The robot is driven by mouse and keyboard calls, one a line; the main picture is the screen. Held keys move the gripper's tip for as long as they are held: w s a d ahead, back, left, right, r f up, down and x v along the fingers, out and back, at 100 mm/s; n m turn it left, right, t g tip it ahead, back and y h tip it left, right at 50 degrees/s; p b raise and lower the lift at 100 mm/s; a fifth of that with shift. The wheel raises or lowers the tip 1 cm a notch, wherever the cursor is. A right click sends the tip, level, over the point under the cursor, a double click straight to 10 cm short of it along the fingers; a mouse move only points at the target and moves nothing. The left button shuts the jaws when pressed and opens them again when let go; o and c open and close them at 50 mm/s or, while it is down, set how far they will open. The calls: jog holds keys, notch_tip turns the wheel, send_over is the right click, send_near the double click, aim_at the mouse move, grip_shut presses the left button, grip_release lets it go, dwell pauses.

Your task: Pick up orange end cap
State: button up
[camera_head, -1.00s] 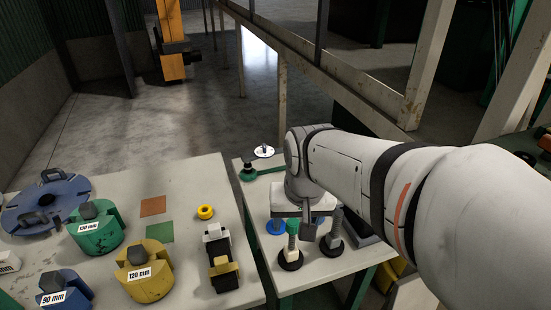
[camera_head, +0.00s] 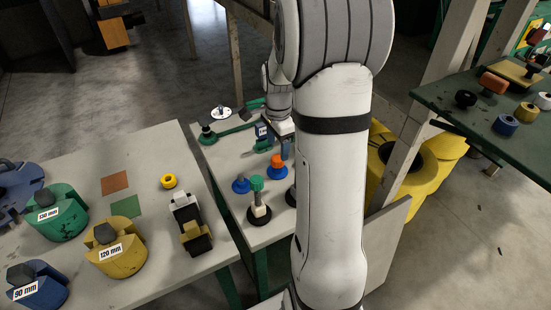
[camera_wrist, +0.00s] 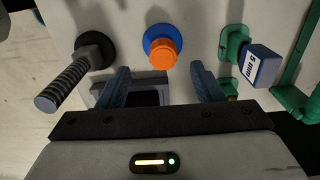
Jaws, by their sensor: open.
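The orange end cap (camera_head: 279,161) sits on top of a round blue base (camera_head: 283,186) on the small light table (camera_head: 222,157). In the wrist view the orange cap (camera_wrist: 164,55) shows on its blue disc (camera_wrist: 148,43), sideways centred between my fingers and just beyond their tips. My gripper (camera_wrist: 162,76) is open, with one blue-grey finger on each side and nothing between them. In the head view my gripper (camera_head: 285,148) is partly hidden by my arm and is close to the cap. I cannot tell its exact height above the cap.
A black-based ribbed post (camera_wrist: 68,80) stands left of the cap in the wrist view. A green part with a "5 mm" block (camera_wrist: 262,66) stands to the right.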

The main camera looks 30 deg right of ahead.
aim_at(278, 158)
jog(key=f, duration=0.4)
jog(key=shift+w+d+f+p, duration=0.1)
jog(key=shift+w+f+p, duration=0.1)
jog(key=shift+f+p, duration=0.1)
jog(key=c, duration=1)
